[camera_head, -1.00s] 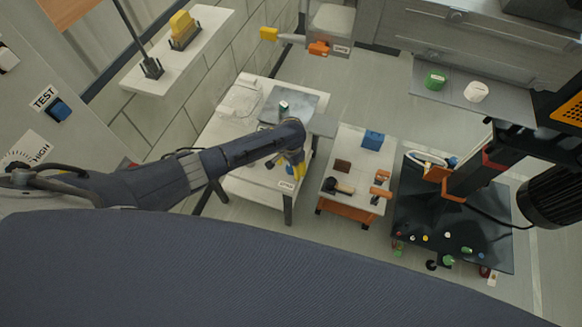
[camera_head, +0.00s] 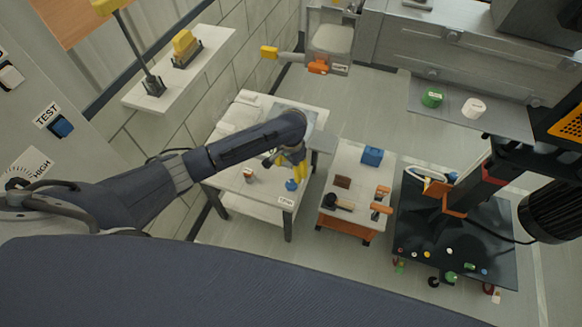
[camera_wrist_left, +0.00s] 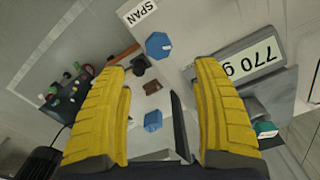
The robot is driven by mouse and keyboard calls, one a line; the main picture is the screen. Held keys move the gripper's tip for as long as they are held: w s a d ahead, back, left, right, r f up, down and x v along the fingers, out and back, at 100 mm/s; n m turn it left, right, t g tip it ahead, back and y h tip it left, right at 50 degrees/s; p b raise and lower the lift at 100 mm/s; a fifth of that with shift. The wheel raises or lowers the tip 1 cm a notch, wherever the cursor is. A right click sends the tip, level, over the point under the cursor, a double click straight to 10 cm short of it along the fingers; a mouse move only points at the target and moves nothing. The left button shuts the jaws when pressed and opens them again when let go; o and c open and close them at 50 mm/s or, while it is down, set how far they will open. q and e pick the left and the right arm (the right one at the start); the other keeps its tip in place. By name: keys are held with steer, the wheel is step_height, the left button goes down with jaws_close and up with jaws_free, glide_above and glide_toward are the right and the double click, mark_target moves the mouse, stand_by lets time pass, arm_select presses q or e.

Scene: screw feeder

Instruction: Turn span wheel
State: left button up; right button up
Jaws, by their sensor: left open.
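The span wheel is a small blue many-sided knob (camera_head: 291,185) at the front of the light table, behind a white label (camera_head: 286,201). In the left wrist view the blue knob (camera_wrist_left: 158,46) lies between and beyond the fingertips, near the SPAN label (camera_wrist_left: 138,12). My left gripper (camera_head: 285,167) is just above the table by the knob, its yellow fingers apart. In the wrist view the left gripper (camera_wrist_left: 165,65) is open and empty, not touching the knob.
A small can (camera_head: 248,174) stands on the table (camera_head: 225,185) left of the gripper. A cart (camera_head: 342,218) with a blue box (camera_head: 372,156) and tools stands to the right. A dark mat (camera_head: 420,225) with small coloured parts lies farther right.

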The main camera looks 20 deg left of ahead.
arm_select(q)
steer(key=shift+r, duration=0.45)
steer(key=s+d+r+h, duration=0.1)
steer(key=d+r+h, duration=0.1)
steer(key=d, duration=0.5)
step_height(320, 180, up, 3)
steer(key=y, duration=0.2)
glide_above(291, 184)
step_height(291, 184, down, 17)
steer(key=shift+w+r, duration=0.1)
steer(key=shift+r, duration=0.05)
stand_by(0.4)
